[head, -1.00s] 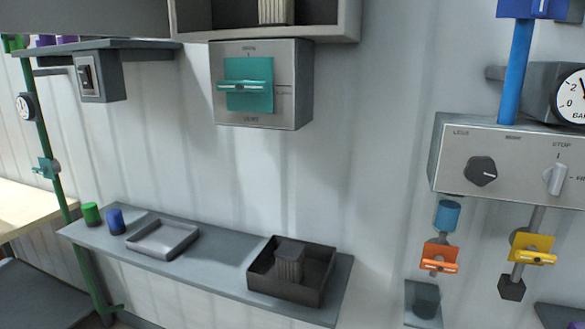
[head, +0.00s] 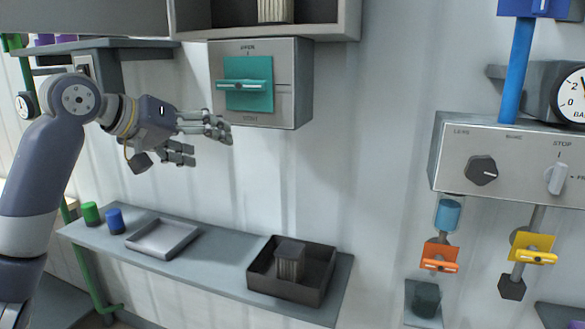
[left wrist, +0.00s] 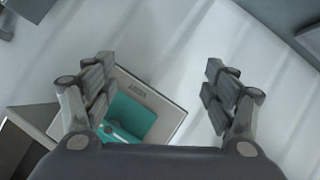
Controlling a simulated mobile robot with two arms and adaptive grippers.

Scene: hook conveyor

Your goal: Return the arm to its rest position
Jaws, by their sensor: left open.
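My left arm (head: 45,190) comes in from the left in the head view. Its left gripper (head: 222,145) is open and empty, pointing right, just below and left of the teal-handled box (head: 287,60) on the wall. In the left wrist view the gripper (left wrist: 160,95) has its fingers wide apart with nothing between them but wall and part of the teal panel (left wrist: 130,115). The gripper seems apart from the box. My right gripper is not in view.
A shelf (head: 215,267) below holds a green cup (head: 91,213), a blue cup (head: 115,221), a light grey tray (head: 162,239) and a dark tray (head: 325,285) with a ribbed block (head: 290,262). A control panel (head: 515,165) hangs at right. Bare wall lies between.

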